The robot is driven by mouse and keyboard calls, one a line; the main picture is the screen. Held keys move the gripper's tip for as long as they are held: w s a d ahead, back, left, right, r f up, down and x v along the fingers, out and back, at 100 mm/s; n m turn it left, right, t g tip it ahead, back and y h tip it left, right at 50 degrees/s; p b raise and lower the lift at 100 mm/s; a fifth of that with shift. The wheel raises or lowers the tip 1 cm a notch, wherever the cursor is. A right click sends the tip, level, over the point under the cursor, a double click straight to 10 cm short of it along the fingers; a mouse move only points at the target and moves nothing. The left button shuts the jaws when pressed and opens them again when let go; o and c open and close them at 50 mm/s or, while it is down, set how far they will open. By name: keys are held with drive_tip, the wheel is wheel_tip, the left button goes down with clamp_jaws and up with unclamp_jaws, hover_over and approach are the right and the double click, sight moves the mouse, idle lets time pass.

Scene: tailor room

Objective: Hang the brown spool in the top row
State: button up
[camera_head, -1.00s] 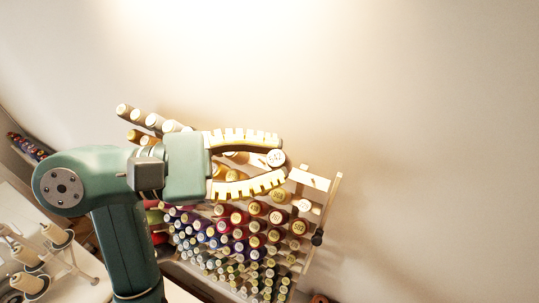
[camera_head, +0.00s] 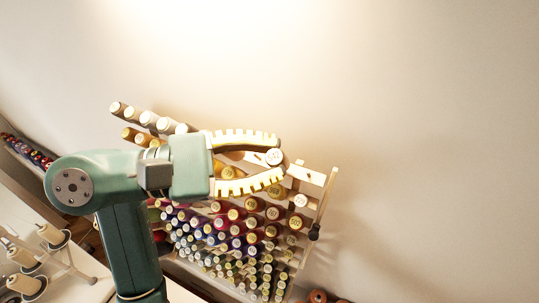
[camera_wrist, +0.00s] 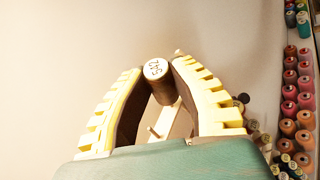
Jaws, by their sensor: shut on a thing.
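The brown spool (camera_head: 274,157) has a white numbered end cap. My gripper (camera_head: 281,162) is shut on it, one finger on each side. The wrist view shows the spool's dark brown body (camera_wrist: 163,92) between the fingertips (camera_wrist: 158,63). The thread rack (camera_head: 325,200) stands below and behind the gripper. Its top bar (camera_head: 308,176) has a bare stretch at the right end, near the held spool. A bare wooden peg (camera_wrist: 152,132) shows under the spool in the wrist view. The gripper hides part of the top row, and I cannot tell whether the spool touches the rack.
Grey and white spools (camera_head: 148,118) fill the left of the top row. Rows of coloured spools (camera_head: 235,240) fill the rack below. A dark knob (camera_head: 314,232) sits on the rack's right side. The wall right of the rack is clear. Cone spools (camera_head: 25,284) stand at lower left.

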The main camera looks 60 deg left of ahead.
drive_tip(key=shift+w+a+f, duration=0.25)
drive_tip(key=shift+w+f, duration=0.25)
drive_tip(key=shift+f, duration=0.35)
drive_tip(key=o, duration=0.9)
drive_tip(key=shift+c, duration=0.2)
drive_tip(key=v, duration=1.2)
